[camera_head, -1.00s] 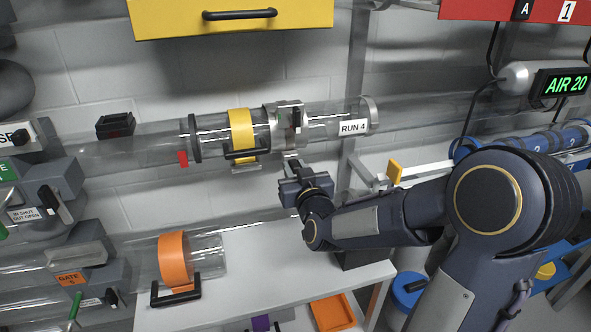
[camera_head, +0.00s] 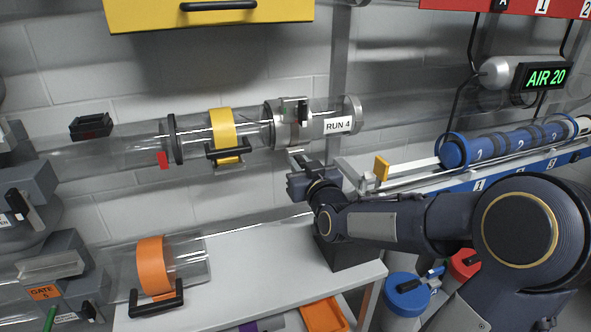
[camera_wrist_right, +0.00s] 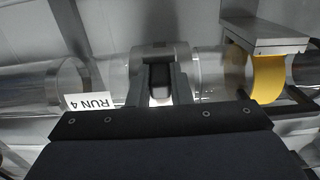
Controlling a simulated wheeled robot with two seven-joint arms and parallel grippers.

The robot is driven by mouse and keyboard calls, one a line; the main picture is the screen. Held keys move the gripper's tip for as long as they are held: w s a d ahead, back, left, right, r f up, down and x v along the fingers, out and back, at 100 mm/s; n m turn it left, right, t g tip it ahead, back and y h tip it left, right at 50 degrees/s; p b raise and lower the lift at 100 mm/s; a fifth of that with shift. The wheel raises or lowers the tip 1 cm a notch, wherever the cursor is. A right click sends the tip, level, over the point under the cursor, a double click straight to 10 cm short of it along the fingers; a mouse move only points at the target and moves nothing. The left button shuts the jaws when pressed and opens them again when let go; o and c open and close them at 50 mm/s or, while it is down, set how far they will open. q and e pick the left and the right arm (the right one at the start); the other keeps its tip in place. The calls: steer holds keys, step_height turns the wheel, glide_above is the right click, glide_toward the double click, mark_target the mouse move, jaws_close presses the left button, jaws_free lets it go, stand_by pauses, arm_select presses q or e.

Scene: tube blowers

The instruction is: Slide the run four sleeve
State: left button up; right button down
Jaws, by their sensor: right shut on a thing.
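The run four sleeve (camera_head: 276,125) is a grey metal collar around the clear tube with the RUN 4 label (camera_head: 339,125). It sits between the yellow band (camera_head: 222,133) and the label, nearer the label. My right gripper (camera_head: 299,160) is just below and in front of the collar. In the right wrist view, the fingers (camera_wrist_right: 160,85) are shut on a small dark grip that stands in front of the collar (camera_wrist_right: 165,52). There the label (camera_wrist_right: 90,101) appears upside down to the left of the fingers. My left gripper is out of view.
A black handle (camera_head: 230,152) hangs under the yellow band. An orange-banded tube (camera_head: 152,266) lies low on the left above the white bench (camera_head: 255,270). A blue canister row (camera_head: 505,146) is at right. A yellow cabinet (camera_head: 212,14) hangs above.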

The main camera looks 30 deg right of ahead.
steer(key=c, duration=1.3)
jaws_free()
steer(key=shift+s+d, duration=0.1)
steer(key=shift+d, duration=0.25)
steer(key=p+v, duration=0.1)
steer(key=v, duration=0.7)
steer(key=shift+a, duration=0.1)
